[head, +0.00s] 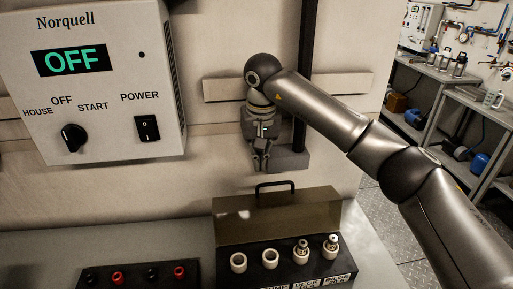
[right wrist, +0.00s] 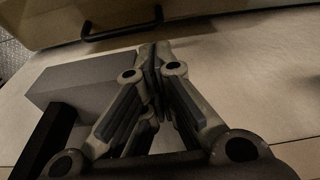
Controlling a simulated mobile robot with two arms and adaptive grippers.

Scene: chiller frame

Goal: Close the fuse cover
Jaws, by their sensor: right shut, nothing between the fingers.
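The fuse cover (head: 277,220) is a brownish translucent lid standing open and upright at the back of the dark fuse box (head: 228,268). A black handle (head: 275,186) is on its top edge. In the right wrist view the handle (right wrist: 122,31) shows at the top, with part of the cover (right wrist: 55,18) beyond it. My right gripper (head: 261,167) is shut and empty, pointing down, above and slightly behind the handle, apart from it. Its closed fingertips (right wrist: 157,52) also show in the right wrist view. My left gripper is not in view.
The fuse box holds several white round sockets (head: 270,259), some with metal-ended fuses. A control box (head: 100,80) reading OFF hangs at left. A grey block (head: 289,160) and dark post (head: 304,60) stand by the gripper. A terminal strip (head: 135,276) lies front left.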

